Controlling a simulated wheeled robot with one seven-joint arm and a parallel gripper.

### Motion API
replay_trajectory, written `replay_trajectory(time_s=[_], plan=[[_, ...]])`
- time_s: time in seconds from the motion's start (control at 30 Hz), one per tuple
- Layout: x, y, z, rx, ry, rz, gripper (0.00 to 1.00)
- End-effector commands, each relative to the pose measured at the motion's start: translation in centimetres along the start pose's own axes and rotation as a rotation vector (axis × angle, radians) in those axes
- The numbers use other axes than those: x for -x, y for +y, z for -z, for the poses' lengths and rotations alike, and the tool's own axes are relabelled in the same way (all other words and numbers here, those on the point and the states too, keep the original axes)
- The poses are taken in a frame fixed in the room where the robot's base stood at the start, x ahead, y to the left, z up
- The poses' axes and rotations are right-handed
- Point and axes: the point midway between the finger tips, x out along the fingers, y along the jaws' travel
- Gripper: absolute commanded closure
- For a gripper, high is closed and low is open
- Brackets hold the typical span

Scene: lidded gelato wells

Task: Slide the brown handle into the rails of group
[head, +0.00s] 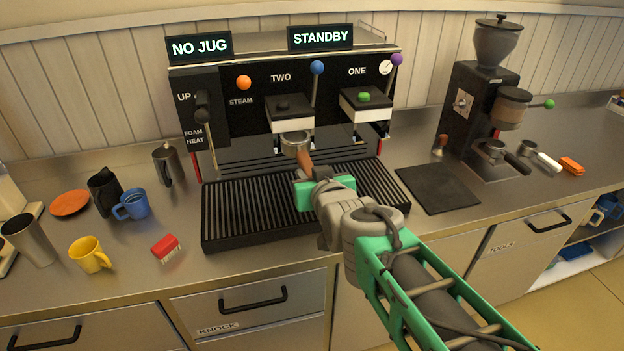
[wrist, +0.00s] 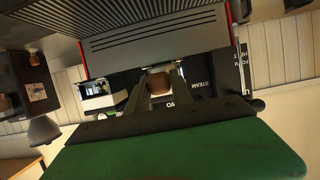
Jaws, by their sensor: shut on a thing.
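The brown handle (head: 305,162) belongs to a portafilter with a round metal basket (head: 294,143). My gripper (head: 309,178) is shut on the handle and holds it above the drip tray, basket toward the machine. In the wrist view, the brown handle end (wrist: 160,83) shows between my two dark fingers. The basket is just below and in front of group TWO (head: 287,112); whether it touches the rails I cannot tell. Group ONE (head: 365,104), with a green knob on top, is to the right and has nothing under it.
The black slatted drip tray (head: 235,213) lies below my gripper. A dark mat (head: 437,188) and a grinder (head: 480,115) stand to the right. Blue (head: 133,205) and yellow (head: 90,254) cups and a red block (head: 165,247) are on the left counter.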

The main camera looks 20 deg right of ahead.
Motion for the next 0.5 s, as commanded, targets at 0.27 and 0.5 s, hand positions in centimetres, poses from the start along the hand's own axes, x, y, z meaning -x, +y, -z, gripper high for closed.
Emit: replay_trajectory(time_s=[0.27,0.5], plan=[[-0.8,0.0,0.4,0.000,0.004,0.000,1.00],[-1.5,0.0,0.6,0.000,0.003,0.000,1.00]])
